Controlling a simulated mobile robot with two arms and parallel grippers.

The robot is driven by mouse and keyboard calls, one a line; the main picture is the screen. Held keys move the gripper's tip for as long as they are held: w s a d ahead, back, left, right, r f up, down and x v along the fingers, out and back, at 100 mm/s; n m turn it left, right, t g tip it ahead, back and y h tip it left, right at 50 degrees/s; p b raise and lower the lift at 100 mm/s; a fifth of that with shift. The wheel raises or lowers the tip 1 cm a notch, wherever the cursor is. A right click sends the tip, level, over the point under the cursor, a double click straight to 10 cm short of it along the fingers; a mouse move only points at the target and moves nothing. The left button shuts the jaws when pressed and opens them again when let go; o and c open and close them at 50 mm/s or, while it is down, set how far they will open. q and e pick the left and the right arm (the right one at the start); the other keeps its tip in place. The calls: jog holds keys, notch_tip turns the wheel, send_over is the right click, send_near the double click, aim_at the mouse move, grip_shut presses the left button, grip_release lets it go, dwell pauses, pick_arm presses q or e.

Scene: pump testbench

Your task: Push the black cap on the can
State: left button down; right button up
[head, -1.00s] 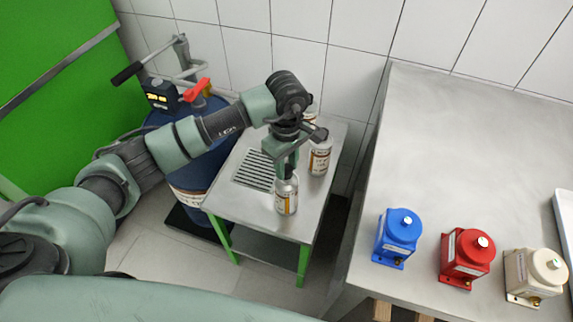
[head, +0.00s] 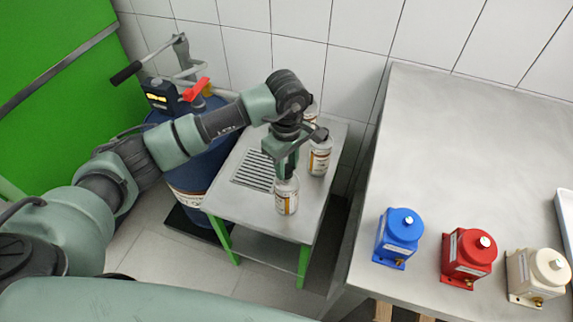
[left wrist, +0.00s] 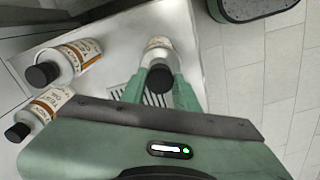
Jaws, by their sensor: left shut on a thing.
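A silver can (head: 287,200) with a white and orange label stands upright near the front of the small metal table. My left gripper (head: 285,178) points down right over its top. In the left wrist view, the gripper (left wrist: 160,88) is shut on a black cap (left wrist: 159,75), with a green finger on each side. The can (left wrist: 158,43) shows just beyond the cap there. The cap is at the can's top, but I cannot tell whether it is fully seated. In the head view, the gripper hides the cap. My right gripper is not in view.
Another can (head: 320,158) stands behind on the same table (head: 240,212), with one more partly hidden by my arm. A slotted grille (head: 254,170) lies left of the can. A blue drum (head: 190,165) stands left; blue, red and cream pumps stand on the bench (head: 450,140).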

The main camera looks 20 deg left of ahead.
pick_arm(q)
jog(key=shift+f+b, duration=0.8)
jog(key=shift+b, duration=1)
dwell(3.2)
jog(key=c, duration=1)
grip_release()
jog(key=shift+o, duration=0.2)
jog(key=o, duration=0.9)
jog(key=shift+r+p, duration=0.65)
jog(key=shift+r, duration=0.65)
